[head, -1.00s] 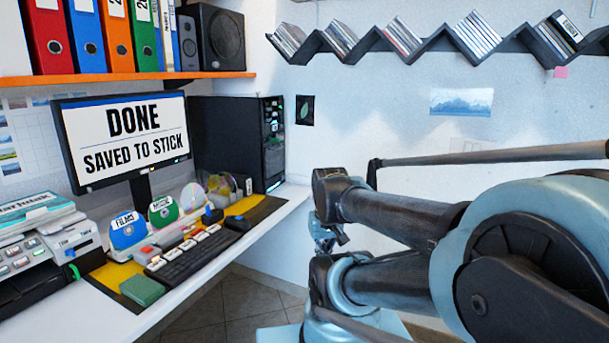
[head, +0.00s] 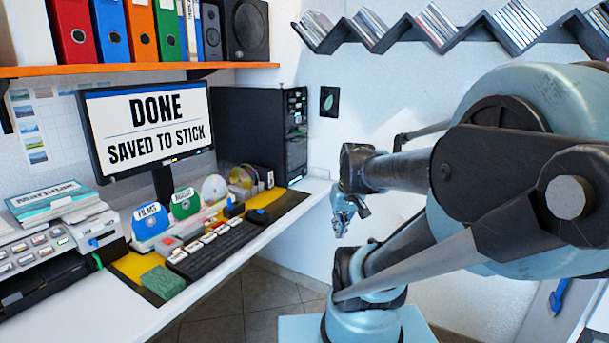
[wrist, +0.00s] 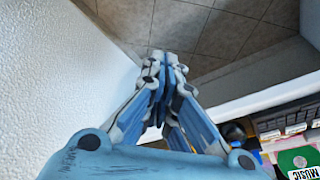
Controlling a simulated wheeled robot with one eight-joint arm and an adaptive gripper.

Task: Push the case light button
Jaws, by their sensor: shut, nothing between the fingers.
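The black computer case (head: 245,130) stands at the far right end of the white desk in the head view. Its narrow front panel (head: 296,130) faces right, with small lights and ports. The case light button is too small to tell apart there. My gripper (head: 342,228) hangs right of the case and lower than its front panel, beyond the desk edge, apart from the case. In the wrist view my gripper (wrist: 165,65) has its blue fingers together with nothing between them. The case does not show in the wrist view.
The desk holds a monitor (head: 150,125) reading "DONE SAVED TO STICK", a keyboard (head: 213,250), a printer (head: 45,255) and disc stands. A white wall (wrist: 50,70) is close on the left in the wrist view. Tiled floor (head: 245,300) lies below.

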